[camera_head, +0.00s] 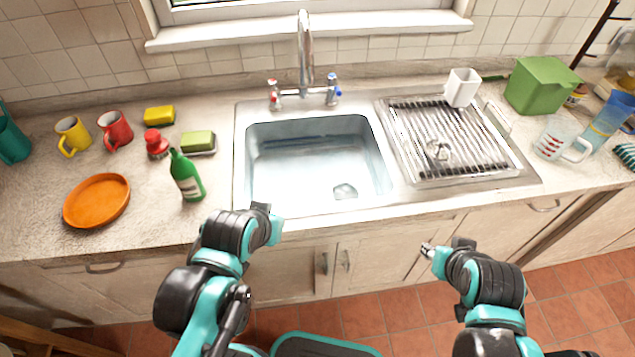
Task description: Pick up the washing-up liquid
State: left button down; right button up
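A green bottle (187,177) with a pale label, which looks like the washing-up liquid, stands on the counter left of the sink, near the front edge. My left gripper (266,212) is at the counter's front edge, to the right of the bottle and below the sink, apart from the bottle. Its fingers are mostly hidden by its own wrist. My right gripper (428,250) is in front of the cupboards, well right of the bottle. Its fingertips are small in view, and I cannot tell whether they are open.
A red-capped jar (156,144), a sponge on a dish (198,142) and an orange plate (97,200) are near the bottle. Mugs (115,130) stand behind. The sink (315,165) lies to its right, with a drying rack (450,140) beyond.

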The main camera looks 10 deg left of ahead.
aim_at(184, 173)
jog(key=k+j+u, duration=0.1)
jog(key=u, duration=0.3)
jog(key=j+u, duration=0.2)
jog(key=u, duration=0.2)
jog(key=k+j+u, duration=0.1)
jog(key=u, duration=0.3)
jog(key=z, duration=1.25)
jog(key=u, duration=1.25)
jog(key=k+j+u, duration=0.1)
jog(key=j+u, duration=0.15)
jog(key=j, duration=0.25)
jog(key=k+j+u, duration=0.1)
jog(key=j+u, duration=0.2)
jog(key=j, duration=0.25)
